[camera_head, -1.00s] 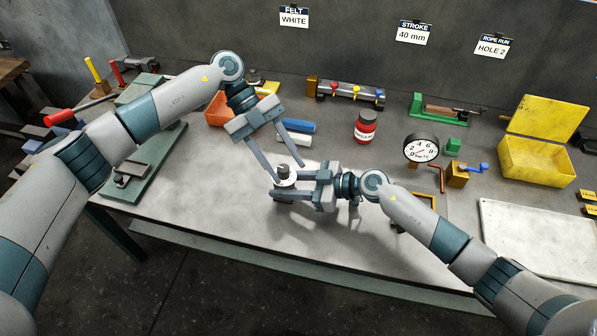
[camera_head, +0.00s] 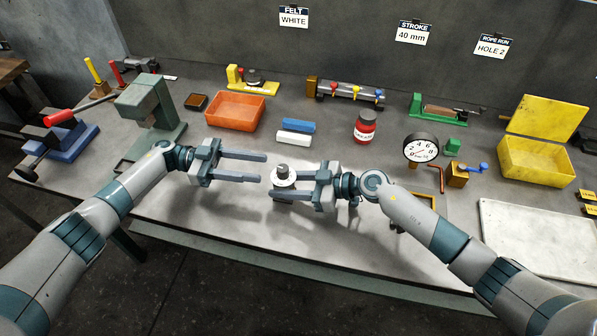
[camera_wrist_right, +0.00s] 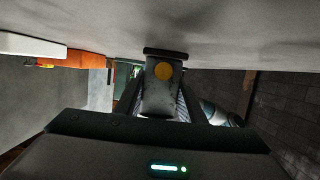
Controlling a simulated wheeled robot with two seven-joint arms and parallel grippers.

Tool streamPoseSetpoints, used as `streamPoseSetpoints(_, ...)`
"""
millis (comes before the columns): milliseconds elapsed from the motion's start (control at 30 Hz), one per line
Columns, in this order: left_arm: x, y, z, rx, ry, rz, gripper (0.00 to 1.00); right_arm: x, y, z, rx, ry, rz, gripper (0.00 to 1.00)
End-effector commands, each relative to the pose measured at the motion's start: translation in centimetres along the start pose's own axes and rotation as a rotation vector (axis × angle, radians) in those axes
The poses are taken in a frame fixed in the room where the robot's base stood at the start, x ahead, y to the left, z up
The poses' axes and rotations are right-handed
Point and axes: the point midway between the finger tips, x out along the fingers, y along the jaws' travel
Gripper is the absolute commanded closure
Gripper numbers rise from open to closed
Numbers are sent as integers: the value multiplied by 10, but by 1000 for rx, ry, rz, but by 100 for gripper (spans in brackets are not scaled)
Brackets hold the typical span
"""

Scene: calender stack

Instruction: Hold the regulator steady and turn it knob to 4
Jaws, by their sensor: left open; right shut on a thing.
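The regulator (camera_head: 283,171) is a small dark body with a white ring and a grey knob on top, standing upright near the table's front middle. My right gripper (camera_head: 284,186) is shut on its body from the right. In the right wrist view the dark body (camera_wrist_right: 161,98) with an orange disc shows between the fingers. My left gripper (camera_head: 262,168) is open and empty, lying level just left of the regulator, its fingers pointing right towards the knob. The knob's setting is too small to read. A round gauge (camera_head: 420,150) with numbers stands to the right.
Behind the regulator lie a blue block (camera_head: 299,126) and a white block (camera_head: 294,139). An orange bin (camera_head: 236,110), a red jar (camera_head: 365,127), and a yellow box (camera_head: 538,163) stand farther back. A white tray (camera_head: 540,240) lies at right.

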Motion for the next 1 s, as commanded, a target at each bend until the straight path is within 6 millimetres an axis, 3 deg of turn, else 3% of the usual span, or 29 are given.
streamPoseSetpoints(367,18,1,0,0,-1,4,58,0,0,1,0,-2,0,100)
streamPoseSetpoints(1000,111,1,0,1,-1,3,58,0,0,1,0,-2,-1,100)
